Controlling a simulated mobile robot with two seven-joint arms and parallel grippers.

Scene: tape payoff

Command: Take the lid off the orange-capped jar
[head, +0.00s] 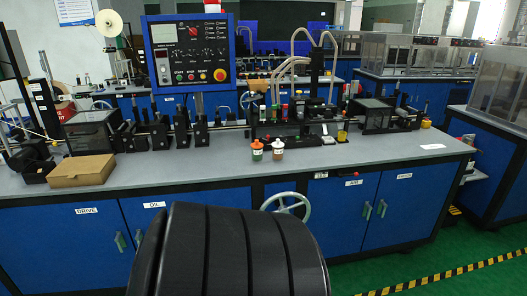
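Two small jars stand upright side by side near the front edge of the grey workbench (190,174). Neither of my grippers is in view.
A brown cardboard box (82,171) lies on the bench at the left. Black machinery lines the bench behind the jars, below a blue control panel (188,53). A handwheel (287,204) sticks out from the bench front. The bench top right of the jars is mostly clear.

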